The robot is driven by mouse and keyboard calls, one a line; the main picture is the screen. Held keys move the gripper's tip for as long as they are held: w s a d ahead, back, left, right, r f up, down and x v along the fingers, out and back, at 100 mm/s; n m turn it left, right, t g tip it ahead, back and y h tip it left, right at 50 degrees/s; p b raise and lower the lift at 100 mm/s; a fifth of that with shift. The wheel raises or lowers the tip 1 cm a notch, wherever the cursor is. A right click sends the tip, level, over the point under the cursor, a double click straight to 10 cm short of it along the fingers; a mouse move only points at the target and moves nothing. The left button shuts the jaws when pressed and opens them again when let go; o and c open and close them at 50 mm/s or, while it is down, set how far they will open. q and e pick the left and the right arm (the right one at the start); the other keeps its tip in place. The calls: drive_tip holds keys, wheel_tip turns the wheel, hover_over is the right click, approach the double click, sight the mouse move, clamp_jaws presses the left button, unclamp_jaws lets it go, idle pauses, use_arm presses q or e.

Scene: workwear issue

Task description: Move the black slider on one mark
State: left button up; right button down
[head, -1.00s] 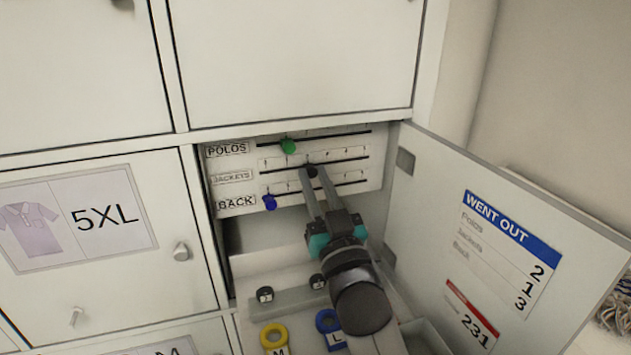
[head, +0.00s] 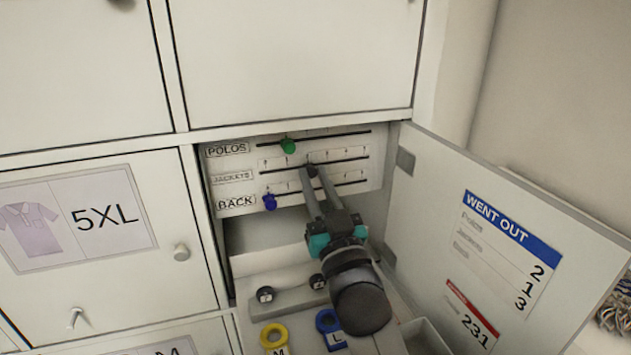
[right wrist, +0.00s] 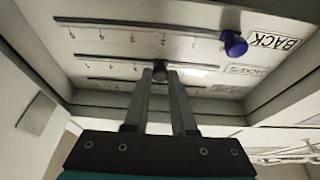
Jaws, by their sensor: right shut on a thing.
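The black slider (head: 312,171) sits on the middle slot, the JACKETS row, of the white panel (head: 236,162) inside the open compartment. My right gripper (head: 311,176) reaches up to the panel and is shut on the black slider; the right wrist view shows the slider (right wrist: 160,66) between the fingertips. The green slider (head: 288,146) is on the POLOS row above. The blue slider (head: 270,202) is at the left of the BACK row below; it also shows in the right wrist view (right wrist: 233,43). My left gripper is not in view.
The open door (head: 500,235) stands at the right with a WENT OUT card (head: 504,250). Below the panel are black knobs (head: 265,294), a yellow ring (head: 273,336) and a blue ring (head: 328,320). Closed lockers surround the compartment.

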drive_tip(key=shift+d, duration=0.1)
drive_tip(key=d, duration=0.1)
drive_tip(key=w+d+p, duration=0.1)
drive_tip(key=shift+d, duration=0.3)
drive_tip(key=shift+w+d, duration=0.1)
drive_tip(key=shift+d, duration=0.3)
drive_tip(key=shift+a, duration=0.1)
drive_tip(key=c, duration=0.7)
unclamp_jaws()
drive_tip(key=shift+c, duration=0.2)
